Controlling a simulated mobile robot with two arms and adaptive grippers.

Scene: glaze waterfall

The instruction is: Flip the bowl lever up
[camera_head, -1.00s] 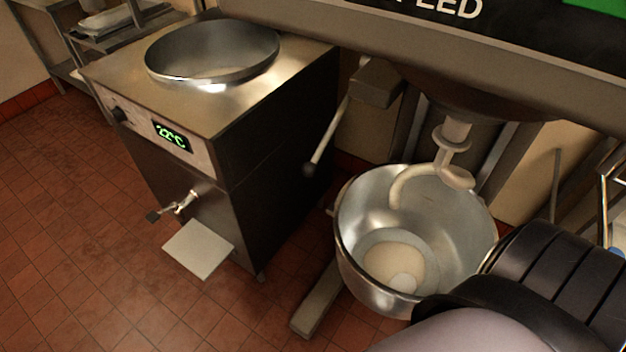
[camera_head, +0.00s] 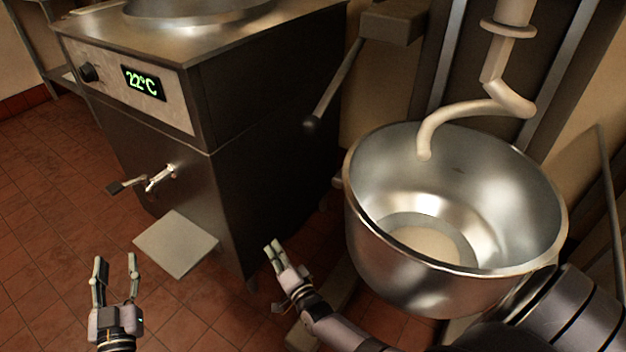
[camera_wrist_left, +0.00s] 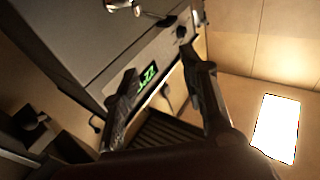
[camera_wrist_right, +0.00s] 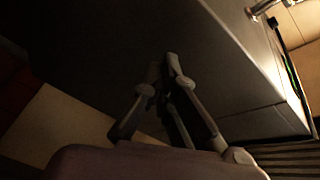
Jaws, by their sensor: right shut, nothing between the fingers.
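The bowl lever (camera_head: 336,85) is a dark rod with a round black knob, hanging down and left from a grey box (camera_head: 392,22) on the mixer. The steel mixing bowl (camera_head: 452,215) stands right of it, with pale contents at the bottom, under a dough hook (camera_head: 476,106). My right gripper (camera_head: 272,246) is shut and empty, below and left of the lever, apart from it. In the right wrist view its fingers (camera_wrist_right: 168,62) are together. My left gripper (camera_head: 115,262) is open and empty at the lower left, far from the lever.
A steel heated cabinet (camera_head: 255,110) with a 22°C display (camera_head: 143,83) stands left of the lever. Its tap (camera_head: 150,180) and a small flat plate (camera_head: 176,243) stick out in front. Tiled floor is free at the left.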

